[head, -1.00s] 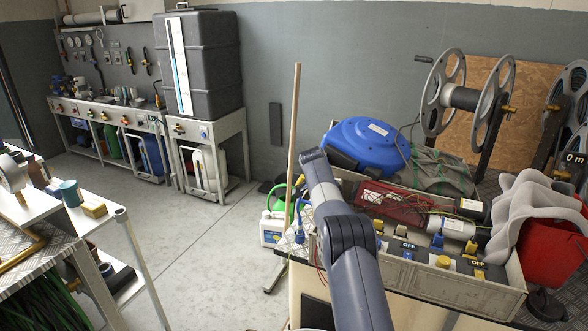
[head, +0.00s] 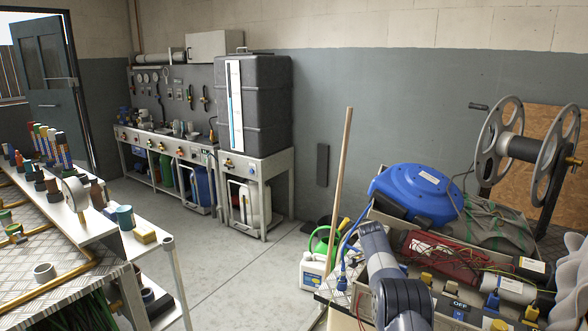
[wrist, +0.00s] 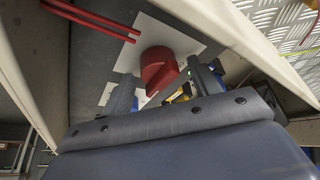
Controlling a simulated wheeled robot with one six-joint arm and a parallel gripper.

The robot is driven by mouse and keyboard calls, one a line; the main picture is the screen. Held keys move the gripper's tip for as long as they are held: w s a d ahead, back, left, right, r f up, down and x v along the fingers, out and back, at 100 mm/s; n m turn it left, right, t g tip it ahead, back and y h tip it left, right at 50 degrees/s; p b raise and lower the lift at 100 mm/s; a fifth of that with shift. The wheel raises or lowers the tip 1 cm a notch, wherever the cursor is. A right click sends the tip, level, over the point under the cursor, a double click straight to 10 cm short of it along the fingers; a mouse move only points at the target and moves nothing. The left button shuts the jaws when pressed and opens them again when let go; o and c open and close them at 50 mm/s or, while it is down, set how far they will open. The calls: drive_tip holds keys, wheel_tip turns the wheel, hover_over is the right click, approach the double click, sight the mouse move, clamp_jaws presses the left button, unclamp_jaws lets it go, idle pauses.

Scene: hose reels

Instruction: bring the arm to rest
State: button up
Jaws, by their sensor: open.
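My arm (head: 383,265) rises at the bottom of the head view, in front of the grey bin of electrical parts. Its far end is hidden there behind its own links. In the wrist view my gripper (wrist: 164,86) is open, with its two dark fingers apart. A red knob (wrist: 158,67) on a pale plate shows beyond and between the fingers. I cannot tell whether the fingers touch it. Nothing is seen held.
A blue hose reel (head: 416,193) and a red unit (head: 440,253) lie close to my arm. A wooden pole (head: 338,190) stands by a white canister (head: 313,270). A shelf unit (head: 150,238) stands left. The floor (head: 235,268) between is clear.

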idle(0.3)
drive_tip(key=w+v, duration=0.1)
drive_tip(key=v, duration=1)
drive_tip(key=shift+m, duration=0.3)
drive_tip(key=x, duration=0.7)
drive_tip(key=s+x, duration=0.1)
drive_tip(key=x, duration=0.2)
drive_tip(key=shift+d+f, duration=0.15)
drive_tip(key=shift+f, duration=0.15)
drive_tip(key=shift+w+d+f, duration=0.1)
drive_tip(key=shift+f, duration=0.1)
drive_tip(key=n+t+b, duration=0.1)
drive_tip(key=n, duration=0.3)
drive_tip(key=n+t+y, duration=0.1)
drive_tip(key=n, duration=0.3)
drive_tip(key=shift+s+r, duration=0.1)
drive_tip(key=shift+s, duration=0.1)
drive_tip(key=n+y+p, duration=0.1)
drive_tip(key=n, duration=0.1)
drive_tip(key=n+t+y+p, duration=0.1)
drive_tip(key=n, duration=0.2)
drive_tip(key=shift+d, duration=0.15)
drive_tip(key=shift+n+t+y+p, duration=0.3)
drive_tip(key=shift+n+y+p, duration=0.75)
drive_tip(key=shift+n, duration=1.35)
